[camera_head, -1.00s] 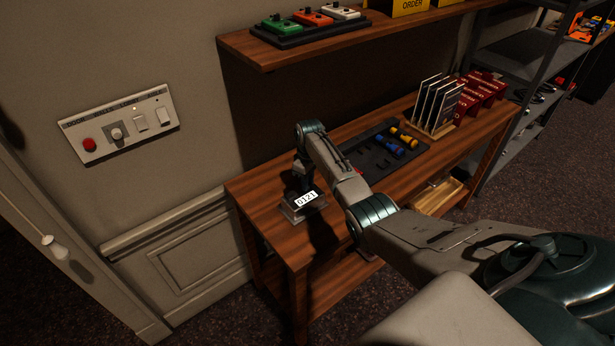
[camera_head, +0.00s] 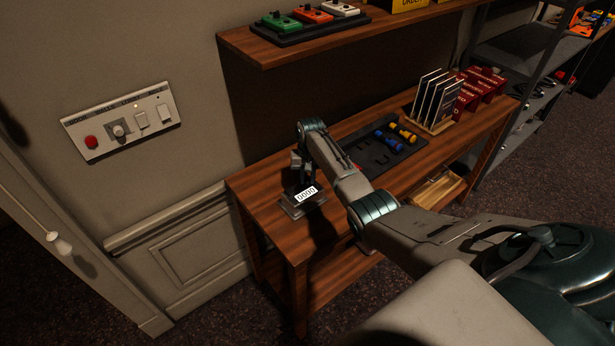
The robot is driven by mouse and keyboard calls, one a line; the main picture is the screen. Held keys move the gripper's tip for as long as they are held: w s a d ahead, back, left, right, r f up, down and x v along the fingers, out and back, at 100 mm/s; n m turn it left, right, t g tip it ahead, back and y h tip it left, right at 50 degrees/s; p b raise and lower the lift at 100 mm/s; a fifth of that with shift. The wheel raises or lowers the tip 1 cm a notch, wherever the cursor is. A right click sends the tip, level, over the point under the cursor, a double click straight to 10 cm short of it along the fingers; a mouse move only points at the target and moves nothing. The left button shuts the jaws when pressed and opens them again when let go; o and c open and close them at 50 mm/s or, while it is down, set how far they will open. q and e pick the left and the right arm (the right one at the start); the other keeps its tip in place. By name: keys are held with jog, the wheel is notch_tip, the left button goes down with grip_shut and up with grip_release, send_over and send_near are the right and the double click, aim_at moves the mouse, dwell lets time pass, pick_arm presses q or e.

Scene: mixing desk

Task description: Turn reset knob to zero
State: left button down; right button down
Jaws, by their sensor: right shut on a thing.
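A small dark counter (camera_head: 294,212) stands on the left end of the wooden desk. Its white display (camera_head: 306,194) reads 0000. My right gripper (camera_head: 300,180) reaches down over the counter from my right arm and is shut at its top. The reset knob is hidden behind the gripper and wrist, so I cannot see the knob itself. My left gripper is not in view.
The desk (camera_head: 262,222) also holds a black tray (camera_head: 375,168) of blue and yellow tools, a rack of cards (camera_head: 432,98) and red boxes (camera_head: 482,88). An upper shelf (camera_head: 300,50) overhangs the back. A switch panel (camera_head: 118,122) is on the left wall.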

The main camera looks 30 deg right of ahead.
aim_at(309, 180)
jog(key=shift+r+m, duration=0.1)
jog(key=shift+m, duration=2.1)
jog(key=shift+w, duration=0.1)
jog(key=c, duration=1.3)
grip_release()
notch_tip(309, 180, up, 11)
jog(key=b, duration=0.3)
jog(key=shift+s, duration=0.3)
jog(key=shift+d, duration=0.1)
